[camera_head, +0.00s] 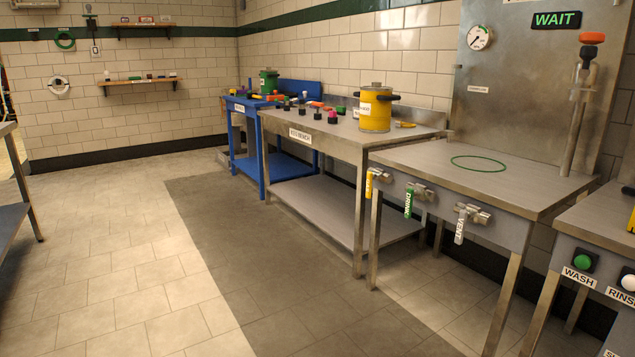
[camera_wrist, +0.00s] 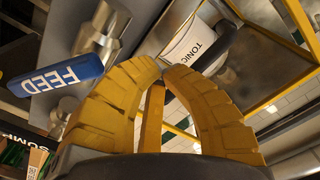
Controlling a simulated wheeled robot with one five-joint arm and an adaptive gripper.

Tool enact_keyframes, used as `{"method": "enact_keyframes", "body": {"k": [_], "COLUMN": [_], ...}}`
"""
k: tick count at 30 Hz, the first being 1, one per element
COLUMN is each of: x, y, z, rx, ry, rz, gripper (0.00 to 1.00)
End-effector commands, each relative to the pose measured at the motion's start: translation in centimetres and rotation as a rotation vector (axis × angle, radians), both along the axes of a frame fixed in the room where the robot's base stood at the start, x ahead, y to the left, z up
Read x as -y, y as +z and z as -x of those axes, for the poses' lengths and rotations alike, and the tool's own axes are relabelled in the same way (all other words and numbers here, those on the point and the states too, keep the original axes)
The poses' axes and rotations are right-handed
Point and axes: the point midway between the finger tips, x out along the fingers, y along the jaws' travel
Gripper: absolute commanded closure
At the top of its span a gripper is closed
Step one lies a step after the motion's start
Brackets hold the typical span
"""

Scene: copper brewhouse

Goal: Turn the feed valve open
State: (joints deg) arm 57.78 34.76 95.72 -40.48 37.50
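The feed valve shows only in the wrist view. Its blue handle (camera_wrist: 55,76), lettered FEED, appears upside down at the left, beside a metal valve body (camera_wrist: 102,38) on a grey panel. My gripper (camera_wrist: 165,67) has two yellow ribbed fingers whose tips meet or nearly meet in the middle of the wrist view. Nothing shows between the tips. The blue handle is to the left of the fingers and looks apart from them. I cannot make out the feed valve or my gripper in the head view.
A container labelled TONIC (camera_wrist: 190,42) is behind the fingertips. In the head view, a steel table (camera_head: 430,165) carries a green DRAIN handle (camera_head: 408,203), a white VENT handle (camera_head: 460,226) and a yellow handle (camera_head: 369,186). A sign reads WAIT (camera_head: 556,20). The left floor is clear.

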Motion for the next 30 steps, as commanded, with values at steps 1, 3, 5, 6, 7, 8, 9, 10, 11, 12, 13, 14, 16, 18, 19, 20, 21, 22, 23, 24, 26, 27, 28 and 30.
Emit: {"method": "enact_keyframes", "body": {"k": [1,3,5,6,7,8,9,10,11,12,13,14,16,18,19,20,21,22,23,24,26,27,28,30], "x": [0.0,0.0,0.0,0.0,0.0,0.0,0.0,0.1,0.1,0.1,0.2,0.2,0.3,0.2,0.2,0.1,-0.2,-0.4,-0.6,-1.0,-1.5,-1.9,-2.1,-2.8], "y": [0.0,0.0,0.0,0.0,0.0,0.0,0.1,0.1,0.1,0.2,0.2,0.3,0.4,0.4,0.5,0.5,0.4,0.5,0.5,0.5,0.5,0.5,0.5,0.5], "z": [0.0,0.0,0.0,0.0,0.0,0.0,0.1,0.1,0.1,0.2,0.2,0.3,0.4,0.5,0.6,0.6,0.8,0.9,1.1,1.3,1.7,1.9,2.0,2.4], "rx": [0.000,0.000,0.000,0.000,0.000,0.000,0.000,0.000,0.000,0.001,0.000,0.001,0.000,0.000,0.000,0.000,-0.001,0.000,0.000,0.000,0.000,0.000,0.000,0.000], "ry": [0.000,0.000,0.000,0.000,0.000,-0.001,-0.001,-0.001,-0.003,-0.003,-0.004,-0.005,-0.007,-0.008,-0.008,-0.009,-0.008,-0.009,-0.009,-0.009,-0.009,-0.009,-0.009,-0.009], "rz": [0.000,0.000,0.000,0.000,0.000,0.001,0.000,0.000,0.000,0.001,0.000,0.001,0.001,0.000,0.000,0.000,-0.001,0.000,0.000,0.000,-0.001,-0.001,0.000,-0.001], "gripper": [1.00,1.00,1.00,1.00,1.00,1.00,1.00,1.00,1.00,1.00,1.00,1.00,1.00,1.00,1.00,1.00,1.00,1.00,1.00,1.00,1.00,1.00,1.00,1.00]}}
